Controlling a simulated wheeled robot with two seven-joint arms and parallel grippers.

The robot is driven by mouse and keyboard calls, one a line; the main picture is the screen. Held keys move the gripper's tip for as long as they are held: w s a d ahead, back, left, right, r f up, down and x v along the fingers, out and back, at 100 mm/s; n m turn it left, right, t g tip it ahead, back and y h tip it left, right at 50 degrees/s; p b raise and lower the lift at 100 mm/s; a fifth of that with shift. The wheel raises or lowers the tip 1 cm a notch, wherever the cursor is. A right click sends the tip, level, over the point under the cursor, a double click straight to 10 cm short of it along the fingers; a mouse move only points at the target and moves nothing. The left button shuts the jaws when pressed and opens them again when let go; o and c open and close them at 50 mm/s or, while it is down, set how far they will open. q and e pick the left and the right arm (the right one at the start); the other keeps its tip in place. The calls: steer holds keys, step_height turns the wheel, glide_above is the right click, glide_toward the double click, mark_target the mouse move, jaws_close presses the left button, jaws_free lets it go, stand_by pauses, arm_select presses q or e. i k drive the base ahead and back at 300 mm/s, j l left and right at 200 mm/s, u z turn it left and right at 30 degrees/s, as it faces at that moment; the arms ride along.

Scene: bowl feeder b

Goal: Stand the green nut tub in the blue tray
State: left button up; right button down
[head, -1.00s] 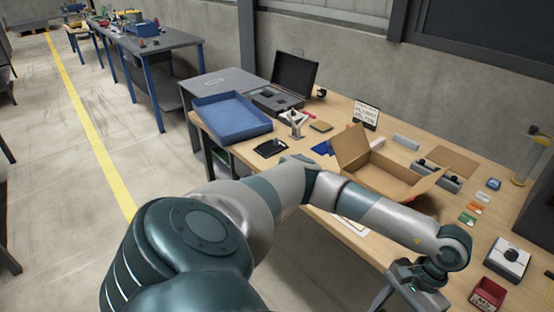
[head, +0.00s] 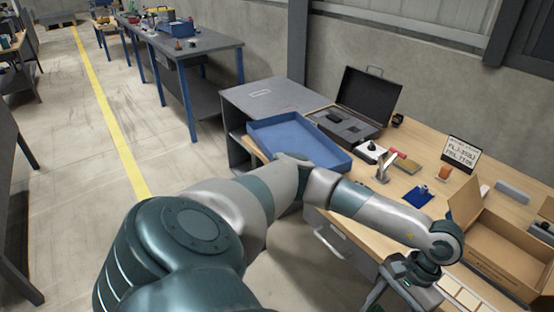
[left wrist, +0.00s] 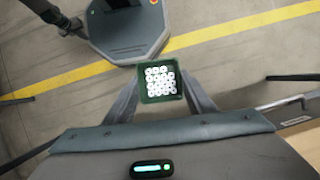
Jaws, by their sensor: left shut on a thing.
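The green nut tub (left wrist: 141,90) shows in the left wrist view as a square green rim around rows of white ring-shaped nuts. My left gripper (left wrist: 160,78) is shut on it, with one finger on either side, and the tub is above the floor. In the head view my left gripper is low at the right; the tub cannot be made out there. The blue tray (head: 299,145) is shallow and looks empty, at the left end of the bench. My forearm passes in front of its near edge. My right gripper is in neither view.
An open dark case (head: 368,103) stands behind the tray. Right of it are a small metal stand (head: 384,168), a blue mat (head: 419,197), a sign (head: 460,152) and an open cardboard box (head: 505,252). A yellow line crosses the clear floor at left.

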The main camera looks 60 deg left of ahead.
mark_target(295, 149)
steer(key=j+u, duration=0.35)
steer(key=j, duration=2.9)
steer(key=i, duration=0.1)
